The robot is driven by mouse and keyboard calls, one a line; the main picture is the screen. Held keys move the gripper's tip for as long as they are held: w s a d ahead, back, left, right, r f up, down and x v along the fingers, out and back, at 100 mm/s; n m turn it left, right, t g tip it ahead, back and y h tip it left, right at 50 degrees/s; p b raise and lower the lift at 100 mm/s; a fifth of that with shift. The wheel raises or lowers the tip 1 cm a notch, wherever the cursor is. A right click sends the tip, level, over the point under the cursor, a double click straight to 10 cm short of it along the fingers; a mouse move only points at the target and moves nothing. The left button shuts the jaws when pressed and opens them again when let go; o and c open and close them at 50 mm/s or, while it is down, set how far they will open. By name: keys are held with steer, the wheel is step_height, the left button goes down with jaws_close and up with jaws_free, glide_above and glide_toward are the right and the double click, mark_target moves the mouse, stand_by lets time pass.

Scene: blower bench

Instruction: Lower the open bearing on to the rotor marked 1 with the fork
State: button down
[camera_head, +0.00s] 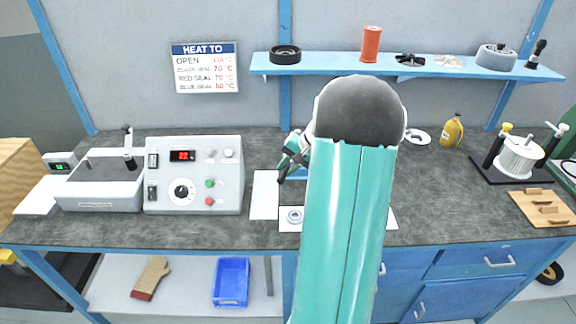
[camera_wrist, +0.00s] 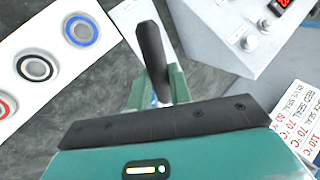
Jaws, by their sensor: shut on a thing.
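My gripper (camera_head: 286,168) is over the middle of the bench, left of my arm. In the wrist view its green fingers (camera_wrist: 158,92) are shut on a dark handle (camera_wrist: 150,50); whether this is the fork's handle I cannot tell, and no fork head shows. On a white card (camera_wrist: 60,105) lie a blue-ringed bearing (camera_wrist: 81,30), a black-ringed one (camera_wrist: 36,67) and a partly cut-off red-ringed one (camera_wrist: 5,105). The blue-ringed bearing also shows in the head view (camera_head: 294,216). I cannot make out an open bearing or a rotor marked 1; my arm hides part of the bench.
A grey control box (camera_head: 195,175) with a red display and a grey basin (camera_head: 104,185) stand at left. A white sheet (camera_head: 264,195) lies beside the box. A white drum (camera_head: 518,157) stands on a dark plate at right. A blue shelf (camera_head: 440,67) crosses the back wall.

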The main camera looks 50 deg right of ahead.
steer(key=shift+r, duration=0.1)
steer(key=shift+s+a+r, duration=0.15)
steer(key=shift+a+r, duration=0.15)
steer(key=shift+r, duration=0.5)
steer(key=shift+s+a+r, duration=0.15)
steer(key=shift+a+r, duration=0.15)
steer(key=shift+r, duration=0.5)
steer(key=shift+s+a+r, duration=0.15)
steer(key=shift+a+r, duration=0.15)
steer(key=shift+r, duration=0.5)
